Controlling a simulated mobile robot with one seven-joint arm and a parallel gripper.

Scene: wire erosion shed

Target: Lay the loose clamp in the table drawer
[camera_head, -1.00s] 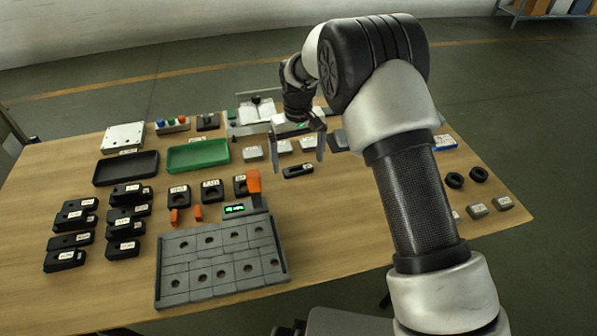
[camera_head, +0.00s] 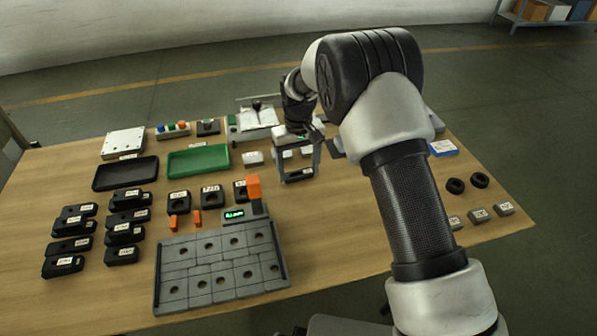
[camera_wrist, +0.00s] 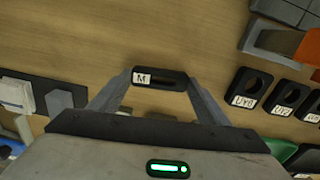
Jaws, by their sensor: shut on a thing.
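The loose clamp (camera_wrist: 172,80) is a small dark bar with a long slot and a white label reading M. My gripper (camera_wrist: 160,84) has one finger at each end of it and is shut on it. In the head view the clamp (camera_head: 297,175) is a dark strip low between the fingers of my gripper (camera_head: 299,177), at the table's middle. I cannot tell whether it touches the tabletop. No table drawer can be made out in either view.
Left of my gripper are a green tray (camera_head: 198,146), a black tray (camera_head: 96,184) and several labelled black blocks (camera_head: 123,234). A grey plate with holes (camera_head: 190,293) and an orange-topped unit (camera_head: 254,187) stand in front. Bare wood lies right of the plate.

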